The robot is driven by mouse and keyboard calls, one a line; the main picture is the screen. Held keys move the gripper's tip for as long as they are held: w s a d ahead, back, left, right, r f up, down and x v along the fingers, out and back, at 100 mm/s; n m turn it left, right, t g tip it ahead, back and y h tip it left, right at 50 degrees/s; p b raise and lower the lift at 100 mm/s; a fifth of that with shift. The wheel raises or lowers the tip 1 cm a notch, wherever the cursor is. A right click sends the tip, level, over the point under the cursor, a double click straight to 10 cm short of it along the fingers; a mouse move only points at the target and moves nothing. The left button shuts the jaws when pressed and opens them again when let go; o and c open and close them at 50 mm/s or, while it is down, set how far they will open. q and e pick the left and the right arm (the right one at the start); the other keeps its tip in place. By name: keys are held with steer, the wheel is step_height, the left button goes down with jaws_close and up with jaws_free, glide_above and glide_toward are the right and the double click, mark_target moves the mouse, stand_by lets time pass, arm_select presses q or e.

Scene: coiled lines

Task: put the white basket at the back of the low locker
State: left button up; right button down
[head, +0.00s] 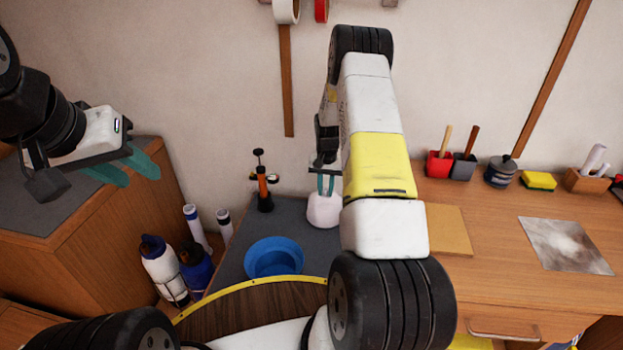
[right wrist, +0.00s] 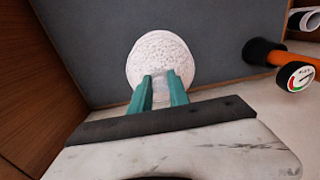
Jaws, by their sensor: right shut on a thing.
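The small white basket (head: 324,211) is over the right back part of the low locker's grey top (head: 236,232), close to the wall. In the right wrist view the basket (right wrist: 160,52) looks round and rough-textured. I cannot tell if the basket touches the top. My left gripper (head: 124,172) is at the upper left, empty, with its teal fingers apart, over the wooden cabinet. My right arm hides the area right of the basket.
A blue bowl (head: 274,257) sits on the locker top in front. An orange and black pump with a gauge (head: 264,190) stands at the back left. Bottles (head: 165,268) stand left of the locker. A desk (head: 480,240) with pots and a sponge is at right.

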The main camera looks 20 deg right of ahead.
steer(key=shift+f, duration=1.4)
steer(key=c, duration=1.3)
jaws_free()
steer(key=shift+o, duration=0.2)
